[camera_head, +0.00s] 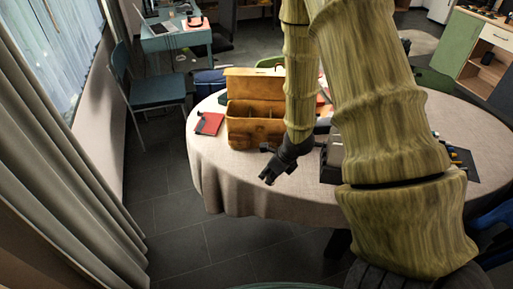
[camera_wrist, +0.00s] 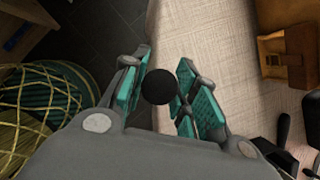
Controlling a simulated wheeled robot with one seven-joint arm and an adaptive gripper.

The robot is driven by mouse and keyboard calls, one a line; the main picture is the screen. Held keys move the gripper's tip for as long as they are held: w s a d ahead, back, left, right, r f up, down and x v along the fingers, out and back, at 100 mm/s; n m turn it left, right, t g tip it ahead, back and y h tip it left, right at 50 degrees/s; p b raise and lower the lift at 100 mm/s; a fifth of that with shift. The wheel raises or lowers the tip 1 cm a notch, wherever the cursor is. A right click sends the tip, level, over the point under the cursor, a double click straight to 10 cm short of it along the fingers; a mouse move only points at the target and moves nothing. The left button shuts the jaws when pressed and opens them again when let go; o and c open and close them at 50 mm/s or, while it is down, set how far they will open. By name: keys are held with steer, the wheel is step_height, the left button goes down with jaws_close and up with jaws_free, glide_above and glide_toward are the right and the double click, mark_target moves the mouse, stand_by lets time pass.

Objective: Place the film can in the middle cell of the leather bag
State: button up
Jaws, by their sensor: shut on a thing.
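My gripper (camera_wrist: 160,88) has its teal-padded fingers shut on the film can (camera_wrist: 159,87), whose round black end shows between them. In the head view my gripper (camera_head: 268,179) hangs above the front-left part of the table, right and in front of the leather bag. The can is too small to make out there. The tan leather bag (camera_head: 255,131) stands on the table with its lid raised, and dividers show inside. In the wrist view part of the bag (camera_wrist: 288,58) shows at the upper right, apart from the can.
The round table (camera_head: 215,165) has a pale cloth. A red notebook (camera_head: 209,123) lies left of the bag. A dark box (camera_head: 330,160) stands right of my gripper, partly behind my arm. A blue chair (camera_head: 157,92) stands beyond the table. Cloth between gripper and bag looks clear.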

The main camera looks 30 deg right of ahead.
steer(key=w+p, duration=0.2)
steer(key=w, duration=0.3)
steer(key=w+f+p, duration=0.1)
steer(key=w+p, duration=0.1)
steer(key=w, duration=0.2)
steer(key=w+d+p, duration=0.1)
steer(key=w+p, duration=0.1)
steer(key=w, duration=0.3)
steer(key=shift+w+d+f, duration=0.1)
steer(key=shift+w+f, duration=0.1)
steer(key=shift+w, duration=0.1)
steer(key=shift+p+x, duration=1.1)
steer(key=shift+x, duration=0.35)
steer(key=shift+s+d+f, duration=0.15)
steer(key=shift+d+f, duration=0.05)
steer(key=shift+f, duration=0.25)
steer(key=shift+f, duration=0.1)
steer(key=o, duration=0.9)
steer(key=shift+c, duration=0.2)
steer(key=shift+r, duration=0.3)
